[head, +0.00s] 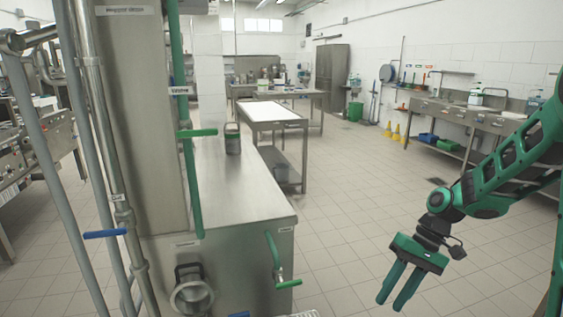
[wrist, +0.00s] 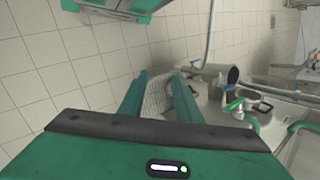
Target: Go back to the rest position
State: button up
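My green gripper (head: 391,303) hangs at the lower right of the head view, over the tiled floor and apart from the steel machine to its left. Its two fingers point down with a gap between them and nothing held. In the wrist view the fingers (wrist: 160,74) are also apart. A white grid-like thing (wrist: 158,95) shows between and beyond them, not gripped.
The steel counter (head: 225,190) carries a grey canister (head: 232,138). A green-handled valve (head: 288,284) and a round metal outlet (head: 191,295) stick out at its front. A steel table (head: 262,112) stands behind. The tiled floor (head: 350,215) between counter and arm is clear.

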jog(key=s+d+r+m+t+h, duration=0.1)
jog(key=s+d+r+m, duration=0.1)
jog(key=s, duration=0.5)
jog(key=s+d+r+m+h, duration=0.2)
jog(key=s+d+r, duration=0.3)
jog(key=s+d, duration=0.2)
jog(key=s+d+r+m+t+h, duration=0.1)
jog(key=s+d+r+m+h, duration=0.1)
jog(key=s, duration=0.6)
jog(key=d+r, duration=0.1)
jog(key=d, duration=0.1)
jog(key=shift+d+r+t, duration=0.2)
jog(key=shift+d+t, duration=0.1)
jog(key=shift+d, duration=0.05)
jog(key=shift+w+f+h, duration=0.25)
jog(key=shift+w+h, duration=0.05)
jog(key=shift+w, duration=0.3)
